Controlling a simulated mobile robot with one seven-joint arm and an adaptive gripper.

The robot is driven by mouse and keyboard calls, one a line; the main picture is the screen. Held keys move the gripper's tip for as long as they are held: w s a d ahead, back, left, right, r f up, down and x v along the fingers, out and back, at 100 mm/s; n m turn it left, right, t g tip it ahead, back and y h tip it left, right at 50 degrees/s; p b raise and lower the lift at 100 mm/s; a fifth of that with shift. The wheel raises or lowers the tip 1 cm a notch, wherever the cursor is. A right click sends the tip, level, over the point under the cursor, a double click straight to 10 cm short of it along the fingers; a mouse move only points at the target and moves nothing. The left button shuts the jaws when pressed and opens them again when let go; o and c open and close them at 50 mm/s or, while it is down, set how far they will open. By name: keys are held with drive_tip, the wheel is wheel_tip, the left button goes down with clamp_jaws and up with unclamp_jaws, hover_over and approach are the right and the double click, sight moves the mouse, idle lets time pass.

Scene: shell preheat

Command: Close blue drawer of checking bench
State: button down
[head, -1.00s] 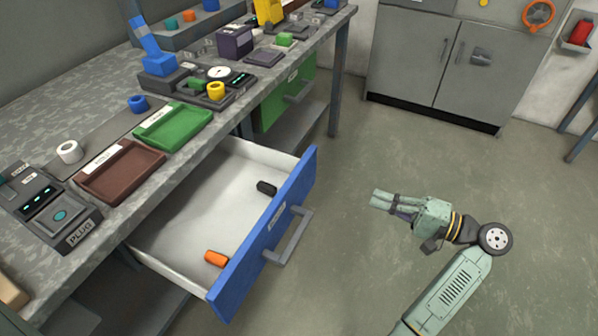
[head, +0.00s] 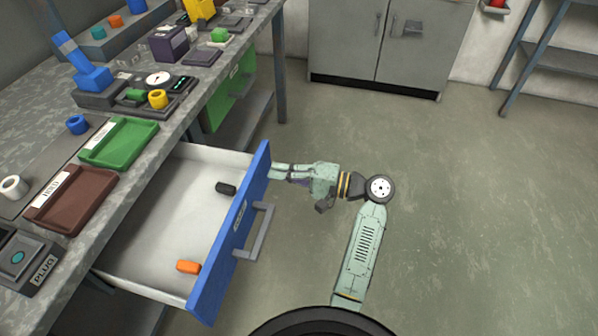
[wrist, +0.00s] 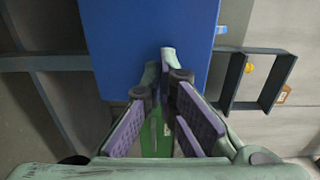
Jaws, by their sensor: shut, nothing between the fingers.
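The blue drawer (head: 232,240) of the checking bench (head: 178,150) is pulled out, its white inside showing. A black piece (head: 226,188) and an orange piece (head: 188,266) lie in it. A grey bar handle (head: 262,232) is on its front. My gripper (head: 274,172) is at the far part of the blue front, on its outer side beyond the handle. In the wrist view the blue front (wrist: 150,30) fills the upper middle and the shut, empty fingertips (wrist: 160,58) point at it. I cannot tell whether they touch it.
A green drawer (head: 222,98) sits farther along the bench. On top are a green tray (head: 120,143), a brown tray (head: 72,200) and several devices. A grey cabinet (head: 380,45) and a shelf rack (head: 560,55) stand behind. The floor on the right is clear.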

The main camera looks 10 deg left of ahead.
drive_tip(key=shift+a, duration=0.55)
drive_tip(key=a, duration=2.2)
drive_tip(key=shift+w+a+f+b, duration=0.1)
drive_tip(key=shift+w+a+b, duration=0.1)
drive_tip(key=shift+w+b, duration=0.15)
drive_tip(key=shift+w+a, duration=0.1)
drive_tip(key=shift+a, duration=0.45)
